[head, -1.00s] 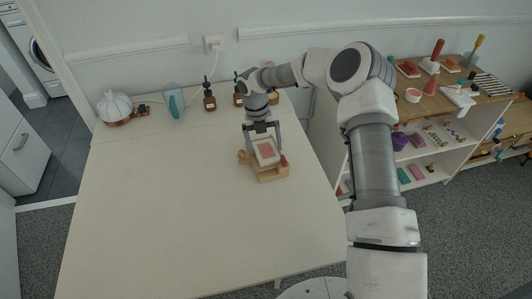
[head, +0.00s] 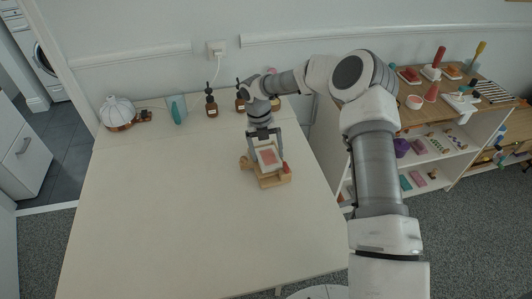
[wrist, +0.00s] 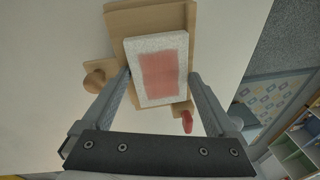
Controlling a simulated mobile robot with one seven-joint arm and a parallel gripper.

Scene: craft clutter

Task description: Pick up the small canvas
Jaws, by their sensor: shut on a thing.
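The small canvas (wrist: 160,72) is a white rectangle with a pinkish-red painted patch. In the head view the canvas (head: 268,157) leans on a small wooden stand (head: 272,180) on the table. My gripper (head: 265,148) reaches down over it with a finger at each side. In the wrist view my gripper (wrist: 160,84) has its fingers at the left and right edges of the canvas, shut on it. The wooden stand (wrist: 165,16) shows behind the canvas. Whether the canvas still touches the stand I cannot tell.
A red-tipped piece (head: 286,168) and a wooden knob (head: 245,162) flank the stand. Dark bottles (head: 211,106), a teal object (head: 176,109) and a white ribbed lamp (head: 116,112) stand along the back edge. The table's front and left are clear. A shelf unit (head: 440,150) stands right.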

